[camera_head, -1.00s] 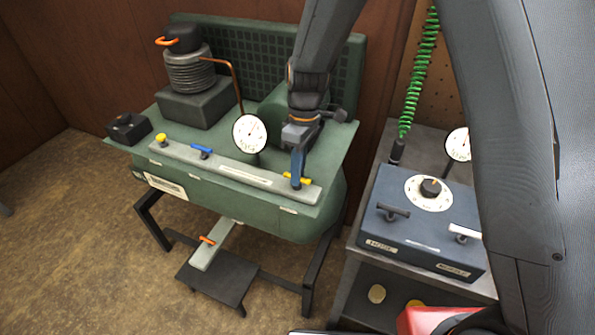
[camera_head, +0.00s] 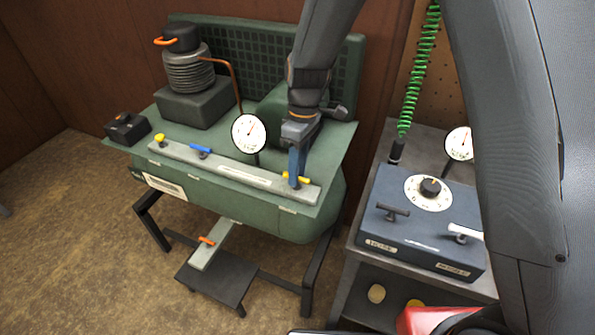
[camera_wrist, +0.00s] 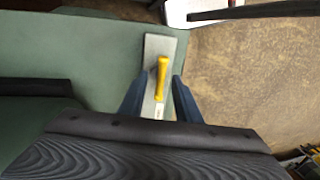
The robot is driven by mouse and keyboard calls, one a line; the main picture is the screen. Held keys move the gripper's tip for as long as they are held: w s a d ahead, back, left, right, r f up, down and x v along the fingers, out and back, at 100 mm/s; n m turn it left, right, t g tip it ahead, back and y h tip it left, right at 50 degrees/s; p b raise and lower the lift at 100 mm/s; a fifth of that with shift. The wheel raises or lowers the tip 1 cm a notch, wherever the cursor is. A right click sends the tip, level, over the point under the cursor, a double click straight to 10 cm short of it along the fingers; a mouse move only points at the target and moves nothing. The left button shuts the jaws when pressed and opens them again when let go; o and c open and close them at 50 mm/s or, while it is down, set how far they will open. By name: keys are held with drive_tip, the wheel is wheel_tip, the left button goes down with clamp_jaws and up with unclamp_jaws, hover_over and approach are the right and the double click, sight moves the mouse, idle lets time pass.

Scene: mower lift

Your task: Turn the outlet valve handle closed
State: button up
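A yellow handle (camera_head: 303,181) sits at the right end of the grey manifold bar (camera_head: 228,175) along the front of the green compressor. My gripper (camera_head: 293,180) points down at this handle, and its blue fingers cover part of it. In the wrist view the yellow handle (camera_wrist: 161,78) lies between the two spread fingers of my gripper (camera_wrist: 160,96), with a gap visible on both sides. A blue handle (camera_head: 200,149) and a yellow knob (camera_head: 160,138) are further left on the bar. I cannot read which label marks the outlet valve.
A round gauge (camera_head: 249,133) stands behind the bar, left of my gripper. A blue control box (camera_head: 420,225) with a dial and two T-handles stands on a grey cart to the right. A dark footed platform (camera_head: 222,277) is on the floor in front.

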wheel_tip(320, 180, up, 7)
drive_tip(key=w+b, duration=0.1)
drive_tip(key=shift+w+d+b, duration=0.15)
drive_tip(key=shift+d+b, duration=0.15)
drive_tip(key=shift+b, duration=0.1)
